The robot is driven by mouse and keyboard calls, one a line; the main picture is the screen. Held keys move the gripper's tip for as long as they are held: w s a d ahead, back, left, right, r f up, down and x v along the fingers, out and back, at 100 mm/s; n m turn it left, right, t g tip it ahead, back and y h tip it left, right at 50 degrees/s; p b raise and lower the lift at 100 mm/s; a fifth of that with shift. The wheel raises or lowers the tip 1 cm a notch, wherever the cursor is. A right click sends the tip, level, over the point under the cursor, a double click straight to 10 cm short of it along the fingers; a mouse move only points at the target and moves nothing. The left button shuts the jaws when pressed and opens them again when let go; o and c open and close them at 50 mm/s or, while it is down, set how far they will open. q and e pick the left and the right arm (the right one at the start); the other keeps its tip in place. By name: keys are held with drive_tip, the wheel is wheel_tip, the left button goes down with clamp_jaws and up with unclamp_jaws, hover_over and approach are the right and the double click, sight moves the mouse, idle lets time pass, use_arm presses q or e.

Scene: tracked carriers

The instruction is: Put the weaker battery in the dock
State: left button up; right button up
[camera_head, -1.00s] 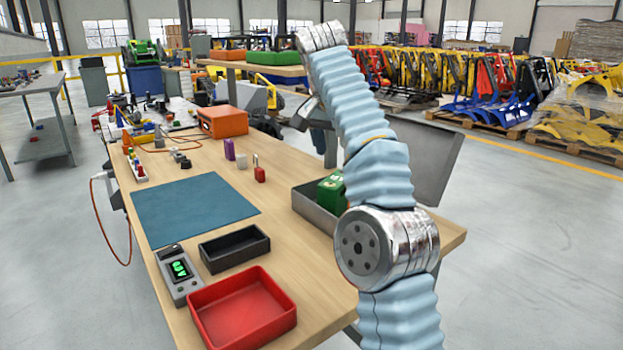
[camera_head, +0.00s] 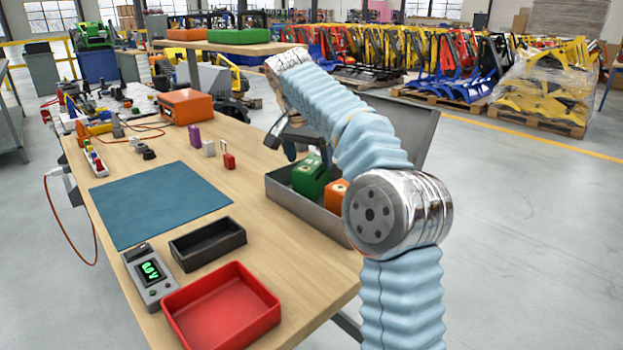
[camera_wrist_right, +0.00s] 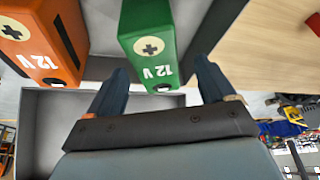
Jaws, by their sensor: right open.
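A green battery (camera_head: 308,176) marked 12 V and an orange battery (camera_head: 336,194) stand in a grey metal case (camera_head: 315,221) at the table's right side. The right wrist view also shows the green battery (camera_wrist_right: 146,45) and the orange one (camera_wrist_right: 42,38), each with a plus mark. My right gripper (camera_head: 285,140) is above the case's far end. In the wrist view my right gripper (camera_wrist_right: 162,78) is open, its fingers to either side of the green battery's near end. A black open tray (camera_head: 207,245), possibly the dock, is empty. A grey meter (camera_head: 150,274) has a lit green display, hard to read. My left gripper is out of view.
An empty red tray (camera_head: 222,310) is at the near edge. A blue mat (camera_head: 155,203) lies bare. Purple (camera_head: 194,135), white (camera_head: 209,148) and red (camera_head: 229,161) small items stand beyond it. The case's raised lid (camera_head: 405,130) is behind my right arm.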

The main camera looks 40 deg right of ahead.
sight(311, 162)
drive_tip(key=x, duration=0.4)
drive_tip(key=shift+s, duration=0.25)
drive_tip(key=shift+w+d+f, duration=0.1)
drive_tip(key=shift+f, duration=0.25)
drive_tip(key=shift+f, duration=0.25)
clamp_jaws()
drive_tip(key=shift+r, duration=0.1)
idle(0.3)
